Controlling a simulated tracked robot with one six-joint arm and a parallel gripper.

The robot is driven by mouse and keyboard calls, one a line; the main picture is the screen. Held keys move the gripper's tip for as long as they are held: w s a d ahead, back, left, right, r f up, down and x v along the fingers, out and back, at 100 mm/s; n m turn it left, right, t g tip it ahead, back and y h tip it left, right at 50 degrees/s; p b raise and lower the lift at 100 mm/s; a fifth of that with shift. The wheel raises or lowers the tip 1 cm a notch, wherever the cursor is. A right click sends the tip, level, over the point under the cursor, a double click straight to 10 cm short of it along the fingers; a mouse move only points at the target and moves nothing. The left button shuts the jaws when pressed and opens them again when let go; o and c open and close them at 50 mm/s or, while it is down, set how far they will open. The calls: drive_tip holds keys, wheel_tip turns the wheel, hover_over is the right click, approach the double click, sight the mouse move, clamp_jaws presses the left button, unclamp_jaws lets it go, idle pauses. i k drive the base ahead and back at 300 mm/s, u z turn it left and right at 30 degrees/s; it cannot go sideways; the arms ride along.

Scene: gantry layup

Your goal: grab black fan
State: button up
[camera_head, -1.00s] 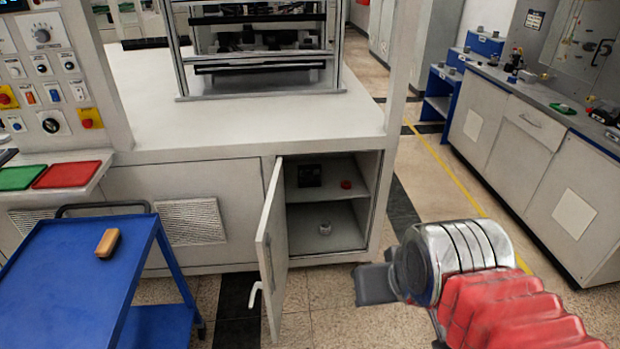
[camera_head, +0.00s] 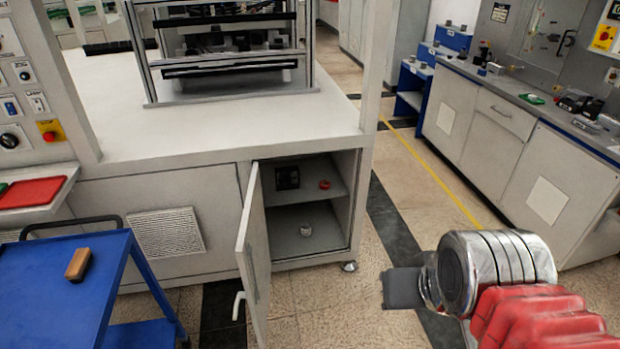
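A small black square object that looks like the black fan (camera_head: 287,178) sits on the upper shelf inside the open cabinet, toward the shelf's left. My gripper (camera_head: 402,288) is at the lower right, in front of and to the right of the cabinet, well apart from the fan. Its dark grey end points left; the fingers are too small and merged to tell whether they are open. The cabinet door (camera_head: 252,257) stands open toward me on the left side of the opening, with a white handle.
A red round item (camera_head: 324,185) lies right of the fan on the same shelf. A small silvery item (camera_head: 305,230) is on the compartment below. A blue cart (camera_head: 75,265) with a brown-topped block (camera_head: 78,264) stands at left. Floor between cabinet and right-hand bench (camera_head: 510,140) is clear.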

sight(285, 177)
drive_tip(key=z, duration=1.4)
drive_tip(key=i, duration=2.85)
drive_tip(key=u, duration=0.9)
